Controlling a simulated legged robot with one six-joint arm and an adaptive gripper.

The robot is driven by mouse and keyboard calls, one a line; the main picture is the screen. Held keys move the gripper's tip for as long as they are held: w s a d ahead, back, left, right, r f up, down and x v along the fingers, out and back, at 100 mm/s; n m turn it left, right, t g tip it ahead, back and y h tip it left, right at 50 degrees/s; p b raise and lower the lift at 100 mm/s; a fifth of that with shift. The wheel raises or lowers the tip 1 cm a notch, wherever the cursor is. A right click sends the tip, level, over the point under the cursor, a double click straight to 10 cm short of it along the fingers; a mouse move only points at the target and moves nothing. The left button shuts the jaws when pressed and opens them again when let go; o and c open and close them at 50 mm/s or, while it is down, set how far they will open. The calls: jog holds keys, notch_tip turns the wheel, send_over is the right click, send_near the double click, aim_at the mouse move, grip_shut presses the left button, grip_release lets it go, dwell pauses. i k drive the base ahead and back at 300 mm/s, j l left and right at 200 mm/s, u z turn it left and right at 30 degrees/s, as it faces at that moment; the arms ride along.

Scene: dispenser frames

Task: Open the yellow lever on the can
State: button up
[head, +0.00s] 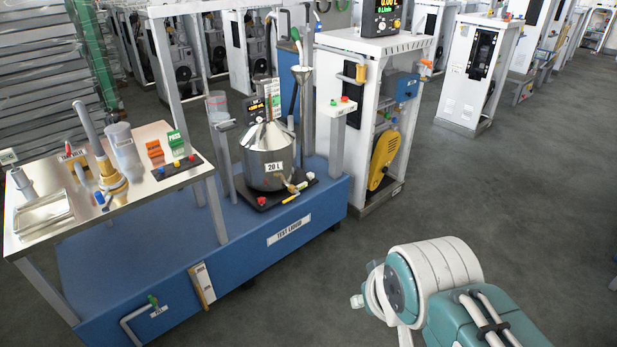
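The can (263,172) is a shiny steel vessel with a cone-shaped top and a "20 L" label. It stands upright on a black base on the blue "TEST LIQUID" cart. A slim yellow lever (297,196) shows at this tap, slanting up to the right. It is too small to tell its exact setting. My teal and white arm is at the lower right, well apart from the can and lever.
The blue cart (215,240) carries a steel-topped table (150,192) with fittings and buttons at left. A white dispenser cabinet (365,130) with a yellow cover stands right of the can. Grey floor (480,190) is clear between my arm and the cart.

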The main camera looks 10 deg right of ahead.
aim_at(290, 199)
jog(key=i+j, duration=0.1)
jog(key=i, duration=0.45)
jog(key=i+j+z, duration=0.1)
jog(key=i, duration=0.4)
jog(key=i+j, duration=0.15)
jog(key=i, duration=0.4)
jog(key=i+j+z, duration=0.1)
jog(key=i, duration=0.45)
